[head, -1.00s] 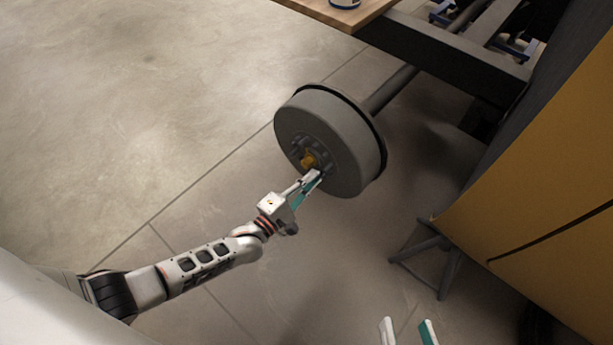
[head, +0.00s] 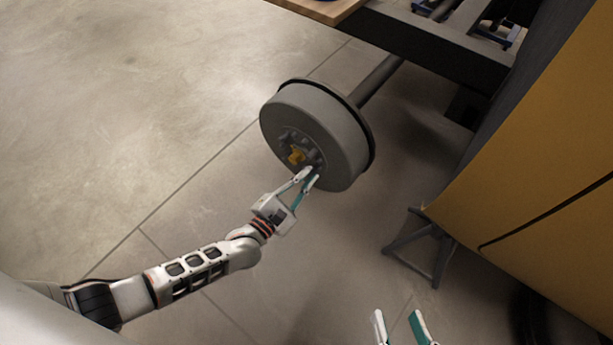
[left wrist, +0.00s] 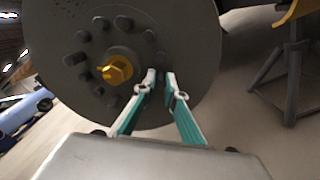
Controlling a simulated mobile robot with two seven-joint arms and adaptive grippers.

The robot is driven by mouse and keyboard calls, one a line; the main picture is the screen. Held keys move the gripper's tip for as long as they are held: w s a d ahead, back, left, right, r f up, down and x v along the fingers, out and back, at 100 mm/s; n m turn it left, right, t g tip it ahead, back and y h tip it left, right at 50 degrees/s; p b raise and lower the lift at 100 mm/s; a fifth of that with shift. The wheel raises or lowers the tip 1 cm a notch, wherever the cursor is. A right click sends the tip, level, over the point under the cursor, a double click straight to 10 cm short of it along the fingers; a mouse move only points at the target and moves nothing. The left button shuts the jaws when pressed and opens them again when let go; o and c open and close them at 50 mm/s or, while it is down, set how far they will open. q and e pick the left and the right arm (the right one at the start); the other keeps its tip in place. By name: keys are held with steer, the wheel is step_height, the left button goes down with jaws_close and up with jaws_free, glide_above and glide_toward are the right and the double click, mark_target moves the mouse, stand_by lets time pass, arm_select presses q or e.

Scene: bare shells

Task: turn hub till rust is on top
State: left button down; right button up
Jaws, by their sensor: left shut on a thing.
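The hub (head: 312,115) is a dark grey drum on the end of an axle, with a yellow centre cap (head: 296,154) and a ring of studs. In the left wrist view the hub face (left wrist: 90,25) fills the upper left, with the yellow cap (left wrist: 117,70) near its middle. My left gripper (head: 309,177) is at the lower right of the hub face, shut on a stud, which its fingertips (left wrist: 161,77) largely hide. I cannot make out any rust patch. My right gripper (head: 398,318) is open and empty at the bottom of the head view.
A dark stand (head: 425,248) is on the floor right of the hub. A yellow body panel (head: 540,170) fills the right side. A dark frame beam (head: 430,45) and a wooden surface (head: 315,8) are above. The floor at the left is clear.

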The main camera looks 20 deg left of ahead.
arm_select(q)
steer(key=shift+s+d, duration=0.2)
steer(key=shift+d, duration=0.15)
steer(key=c, duration=2.4)
jaws_free()
steer(key=shift+o, duration=0.2)
steer(key=shift+r, duration=0.1)
steer(key=shift+w+a, duration=0.1)
steer(key=shift+a, duration=0.05)
steer(key=v, duration=1.2)
steer(key=shift+r, duration=0.15)
